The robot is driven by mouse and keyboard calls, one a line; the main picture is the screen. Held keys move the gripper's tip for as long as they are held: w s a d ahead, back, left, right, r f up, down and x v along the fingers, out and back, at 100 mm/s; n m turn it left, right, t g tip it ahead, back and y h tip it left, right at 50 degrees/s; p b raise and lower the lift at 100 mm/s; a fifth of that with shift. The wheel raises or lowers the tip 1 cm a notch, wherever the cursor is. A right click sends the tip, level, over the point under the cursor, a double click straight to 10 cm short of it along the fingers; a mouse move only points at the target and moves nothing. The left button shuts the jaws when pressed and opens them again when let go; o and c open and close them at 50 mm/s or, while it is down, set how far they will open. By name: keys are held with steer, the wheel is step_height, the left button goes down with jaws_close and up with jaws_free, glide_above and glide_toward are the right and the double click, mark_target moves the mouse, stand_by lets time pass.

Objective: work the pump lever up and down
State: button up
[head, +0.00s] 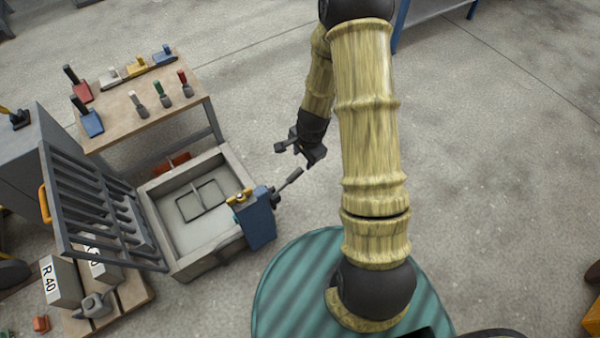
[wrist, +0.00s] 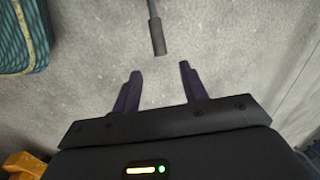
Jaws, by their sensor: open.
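The pump is a blue box (head: 257,222) on the right side of the mould. Its lever (head: 288,180) sticks out up and to the right, with a dark grip at its end. My gripper (head: 290,148) is open and empty, just beyond the lever's end in the head view. In the wrist view the lever's dark grip (wrist: 158,38) points down from the top edge, toward the gap between my open fingers (wrist: 158,85). The grip is a little ahead of the fingertips and not between them. The pump body is out of the wrist view.
The mould (head: 190,205) is an open tray with a wire frame inside. Its barred lid (head: 95,205) leans open at left. A wooden table (head: 145,95) with trowels and brushes stands behind. A blue-legged bench (head: 403,20) is at the top.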

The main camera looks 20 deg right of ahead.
mark_target(300, 169)
steer(key=f+b, duration=0.1)
steer(key=f, duration=0.2)
steer(key=w+f+b, duration=0.1)
steer(key=f, duration=0.2)
steer(key=f+b, duration=0.1)
steer(key=f, duration=0.3)
steer(key=shift+w+a+f, duration=0.1)
steer(key=shift+w+a, duration=0.2)
steer(key=shift+a, duration=0.05)
jaws_close()
